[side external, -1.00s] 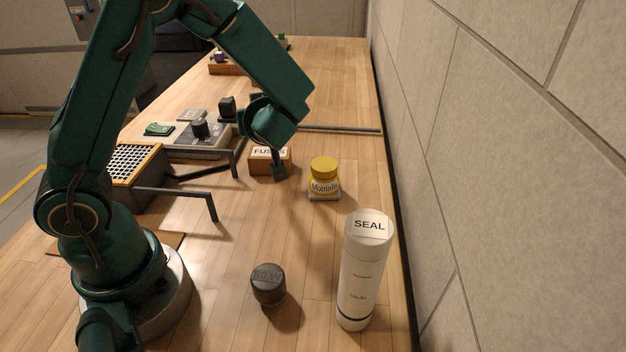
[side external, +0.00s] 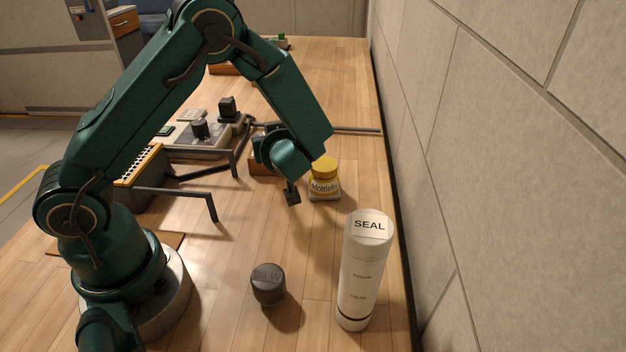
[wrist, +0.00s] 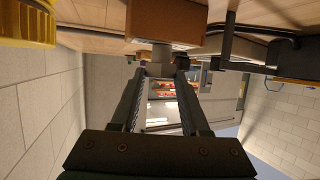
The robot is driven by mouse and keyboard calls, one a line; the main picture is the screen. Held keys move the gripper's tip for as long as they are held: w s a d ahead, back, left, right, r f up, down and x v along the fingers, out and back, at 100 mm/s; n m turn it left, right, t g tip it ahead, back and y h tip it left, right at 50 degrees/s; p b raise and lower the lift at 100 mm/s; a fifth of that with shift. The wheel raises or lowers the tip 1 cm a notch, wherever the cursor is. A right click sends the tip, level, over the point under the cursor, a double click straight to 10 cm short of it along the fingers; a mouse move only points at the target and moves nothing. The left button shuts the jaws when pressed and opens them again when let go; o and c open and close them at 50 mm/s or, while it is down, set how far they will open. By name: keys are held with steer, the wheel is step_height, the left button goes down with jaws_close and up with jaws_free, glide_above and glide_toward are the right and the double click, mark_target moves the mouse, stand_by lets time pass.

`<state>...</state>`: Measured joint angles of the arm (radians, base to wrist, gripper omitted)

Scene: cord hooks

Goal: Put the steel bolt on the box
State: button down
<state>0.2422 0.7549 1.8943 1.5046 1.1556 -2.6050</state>
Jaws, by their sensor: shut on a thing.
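The box is a small brown block (side external: 260,167), labelled FUSES in the earlier view and now mostly covered by my wrist in the side view. It also shows upside down at the top of the wrist view (wrist: 165,20). My gripper (side external: 292,195) is in front of the box and left of the yellow-lidded jar. In the wrist view, its fingers close on a small grey piece (wrist: 162,57), which looks like the steel bolt. The piece's full shape is hidden, and it is too small to make out in the side view.
The yellow-lidded jar (side external: 324,180) stands close to my gripper's right. A white SEAL bottle (side external: 366,270) and a black cap (side external: 268,285) stand nearer. Dark bent hooks (side external: 190,193) lie to the left. The wall runs along the right.

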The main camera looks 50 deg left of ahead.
steer(key=shift+c, duration=2)
jaws_free()
steer(key=shift+f, duration=0.1)
steer(key=shift+d+r, duration=0.25)
steer(key=shift+r, duration=0.05)
steer(key=s+d+r+m+h, duration=0.4)
steer(key=s+d+m+h, duration=0.2)
steer(key=s+d, duration=0.1)
steer(key=s+d+r+m+h, duration=0.5)
steer(key=s+d+m+h, duration=0.1)
steer(key=s+d+m, duration=0.1)
steer(key=shift+s+d+m+t, duration=0.3)
steer(key=shift+s+d, duration=0.5)
steer(key=shift+s, duration=0.1)
